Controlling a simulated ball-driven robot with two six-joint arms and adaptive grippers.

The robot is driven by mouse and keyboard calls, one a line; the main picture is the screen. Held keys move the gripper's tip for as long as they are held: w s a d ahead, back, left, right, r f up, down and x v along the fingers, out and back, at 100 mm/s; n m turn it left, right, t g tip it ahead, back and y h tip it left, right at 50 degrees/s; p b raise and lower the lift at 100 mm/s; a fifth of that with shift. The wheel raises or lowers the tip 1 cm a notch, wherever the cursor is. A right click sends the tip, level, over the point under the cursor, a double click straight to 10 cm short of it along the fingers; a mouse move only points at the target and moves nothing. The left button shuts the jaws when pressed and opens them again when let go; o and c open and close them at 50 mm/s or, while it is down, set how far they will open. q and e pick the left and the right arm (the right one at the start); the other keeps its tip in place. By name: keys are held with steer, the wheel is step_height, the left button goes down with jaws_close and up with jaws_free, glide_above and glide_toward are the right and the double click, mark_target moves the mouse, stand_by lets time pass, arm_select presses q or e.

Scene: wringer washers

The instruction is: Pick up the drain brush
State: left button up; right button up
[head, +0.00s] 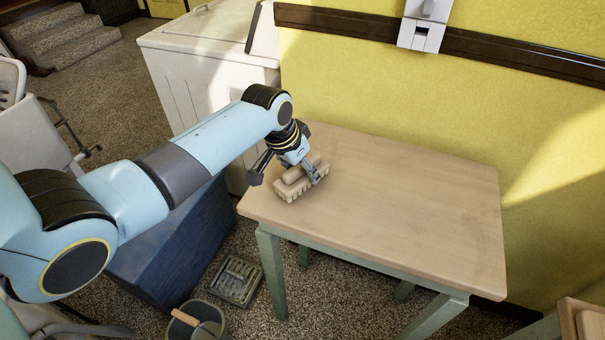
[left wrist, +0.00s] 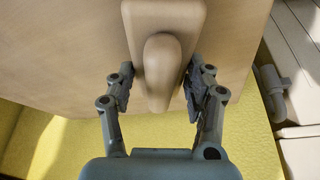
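The drain brush (head: 287,191), a beige block with bristles below and a rounded grip on top, lies at the left end of the wooden table (head: 400,205). My left gripper (head: 304,170) is down over it. In the left wrist view the brush's rounded grip (left wrist: 163,72) stands between the two fingers of the left gripper (left wrist: 160,88). The fingers are apart, with a gap showing on each side of the grip. The wrist partly hides the brush in the head view. My right gripper is not in view.
A white washer (head: 210,45) stands behind the table's left end, against the yellow wall (head: 360,80). A blue box (head: 175,250), a floor grate (head: 236,281) and a bucket (head: 205,315) are below on the left. The table's middle and right are clear.

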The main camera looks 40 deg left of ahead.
arm_select(q)
steer(key=c, duration=0.8)
steer(key=shift+r, duration=0.15)
steer(key=shift+r, duration=0.2)
steer(key=r, duration=0.3)
steer(key=shift+w+d+r, duration=0.1)
steer(key=shift+d+r, duration=0.15)
steer(key=shift+r, duration=0.15)
steer(key=d+r, duration=0.2)
steer(key=d, duration=0.1)
steer(key=d+r+b, duration=0.1)
steer(key=d+r, duration=0.1)
steer(key=d, duration=0.2)
steer(key=w+d+r, duration=0.1)
steer(key=d+r, duration=0.1)
steer(key=d, duration=0.2)
steer(key=shift+r+b, duration=0.3)
steer(key=shift+b, duration=0.1)
